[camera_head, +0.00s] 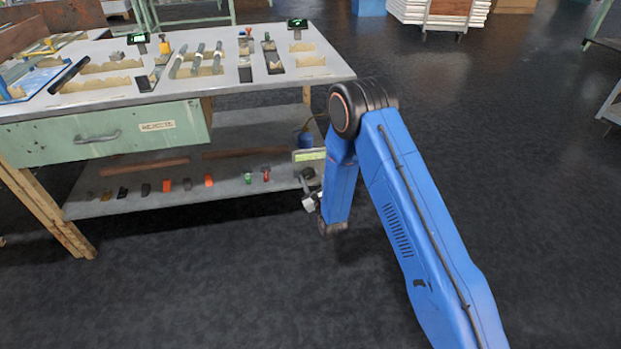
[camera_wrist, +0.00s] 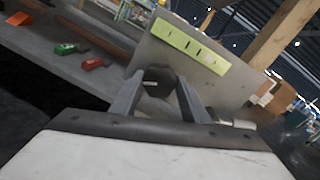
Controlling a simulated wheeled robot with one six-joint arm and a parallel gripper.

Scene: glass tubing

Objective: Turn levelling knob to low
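The levelling knob (camera_wrist: 158,76) is a dark, faceted knob on a grey panel (camera_wrist: 160,48) in the wrist view. A yellow-green label strip (camera_wrist: 190,46) with several dark marks lies beyond it; its lettering is too small to read. My gripper (camera_wrist: 159,84) has one finger on each side of the knob, with the fingertips at or very near its sides. I cannot tell whether they touch it. In the head view my gripper (camera_head: 309,198) is small, just below the panel's label (camera_head: 309,155) at the bench's right end. The knob is not discernible there.
The bench top (camera_head: 225,88) carries glass tubes and small fittings. A green drawer (camera_head: 105,135) is on its front. The lower shelf (camera_head: 225,180) holds several small coloured parts left of the panel. A wooden leg (camera_wrist: 285,35) stands close behind the panel. Dark floor (camera_head: 200,270) in front is clear.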

